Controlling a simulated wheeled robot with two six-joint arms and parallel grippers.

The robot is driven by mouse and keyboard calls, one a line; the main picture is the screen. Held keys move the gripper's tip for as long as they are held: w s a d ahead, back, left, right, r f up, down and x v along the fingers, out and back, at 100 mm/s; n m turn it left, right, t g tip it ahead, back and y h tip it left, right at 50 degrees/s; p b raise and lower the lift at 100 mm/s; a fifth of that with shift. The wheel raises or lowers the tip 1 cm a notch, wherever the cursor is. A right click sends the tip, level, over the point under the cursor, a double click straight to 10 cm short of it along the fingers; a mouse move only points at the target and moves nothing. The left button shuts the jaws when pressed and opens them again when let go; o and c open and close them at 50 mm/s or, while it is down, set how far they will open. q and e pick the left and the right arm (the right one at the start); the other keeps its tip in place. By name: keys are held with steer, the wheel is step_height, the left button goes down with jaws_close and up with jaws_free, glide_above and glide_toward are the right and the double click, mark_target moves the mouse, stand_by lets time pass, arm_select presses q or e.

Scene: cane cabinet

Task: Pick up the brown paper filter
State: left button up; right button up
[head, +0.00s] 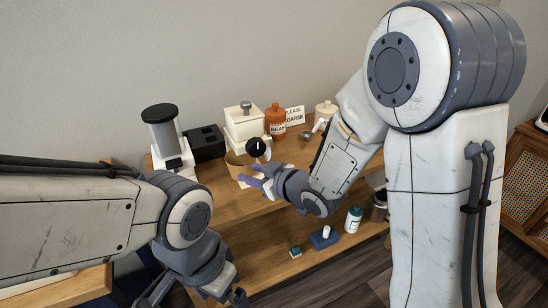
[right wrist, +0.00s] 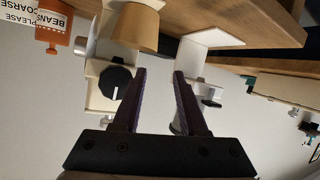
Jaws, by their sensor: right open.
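The brown paper filter (head: 236,164) stands on the wooden cabinet top, in front of the white grinder, partly hidden by my right gripper in the head view. In the right wrist view a tan, cup-like shape that looks like the filter (right wrist: 135,28) hangs upside down at upper left. My right gripper (head: 254,177) is open, with purple-grey fingers close to the filter on its near right side. In the right wrist view nothing is between its fingertips (right wrist: 160,74). My left gripper (head: 222,286) is low at the bottom of the head view; its jaws are unclear.
A white machine with a dark-topped clear cylinder (head: 162,130) and a black box (head: 206,143) stand left. The white grinder (head: 246,122) has a black knob. An orange beans jar (head: 275,121) and white canister (head: 325,112) stand right. A lower shelf (head: 270,262) holds small bottles.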

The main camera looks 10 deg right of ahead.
steer(key=x, duration=0.6)
steer(key=d+x, duration=0.1)
steer(key=x, duration=0.3)
steer(key=shift+w+f+p, duration=0.1)
steer(key=shift+w+p, duration=0.3)
jaws_close()
